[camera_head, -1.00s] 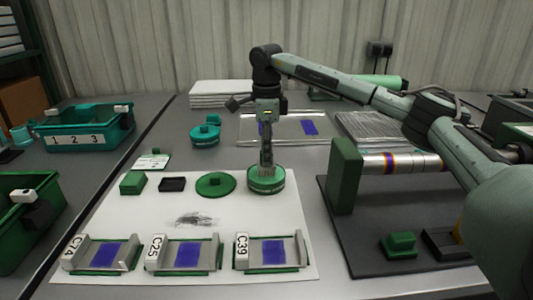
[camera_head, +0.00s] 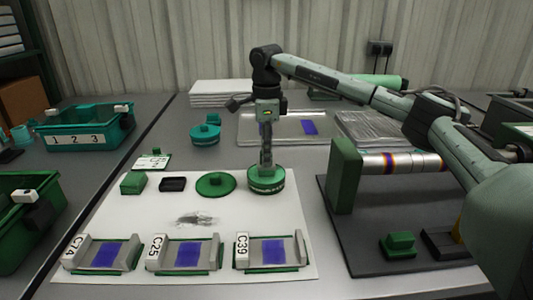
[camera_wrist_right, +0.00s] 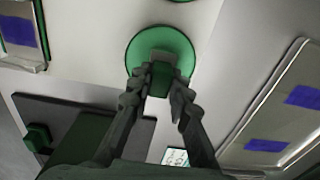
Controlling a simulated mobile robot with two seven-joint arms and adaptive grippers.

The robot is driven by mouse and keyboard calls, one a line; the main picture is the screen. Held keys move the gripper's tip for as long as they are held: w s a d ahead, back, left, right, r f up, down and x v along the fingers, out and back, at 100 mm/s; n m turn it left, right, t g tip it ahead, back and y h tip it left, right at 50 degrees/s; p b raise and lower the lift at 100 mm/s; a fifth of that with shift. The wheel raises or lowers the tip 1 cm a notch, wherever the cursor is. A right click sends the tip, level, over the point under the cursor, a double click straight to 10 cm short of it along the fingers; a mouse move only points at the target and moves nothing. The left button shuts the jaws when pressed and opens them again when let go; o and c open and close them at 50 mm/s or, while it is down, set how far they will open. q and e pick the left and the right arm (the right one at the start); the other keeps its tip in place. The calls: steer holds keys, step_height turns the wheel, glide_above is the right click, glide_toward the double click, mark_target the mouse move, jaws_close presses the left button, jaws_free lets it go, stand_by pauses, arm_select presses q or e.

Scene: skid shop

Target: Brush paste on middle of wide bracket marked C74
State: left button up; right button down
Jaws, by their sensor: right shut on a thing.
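The bracket marked C74 (camera_head: 121,258) lies at the front left of the white sheet (camera_head: 232,214), its white tag at its left end. A blue-purple patch (camera_head: 106,255) covers its middle. My right gripper (camera_head: 266,165) points down at a round green tin (camera_head: 267,184) at the sheet's right side. It is shut on the green knob (camera_wrist_right: 161,80) on the tin's top, as the right wrist view shows. The tin stands upright on the sheet. My left gripper is not in view.
Brackets marked C25 (camera_head: 207,256) and C39 (camera_head: 299,249) lie right of C74, also with blue-purple patches. A grey smudge (camera_head: 197,219) marks the sheet. A dark stand with a metal bar (camera_head: 399,163) is on the right. A teal bin (camera_head: 87,138) stands at the left.

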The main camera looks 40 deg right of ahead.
step_height(320, 180, up, 3)
steer(key=shift+f+p, duration=0.15)
steer(key=shift+p, duration=1.05)
steer(key=shift+r, duration=2.1)
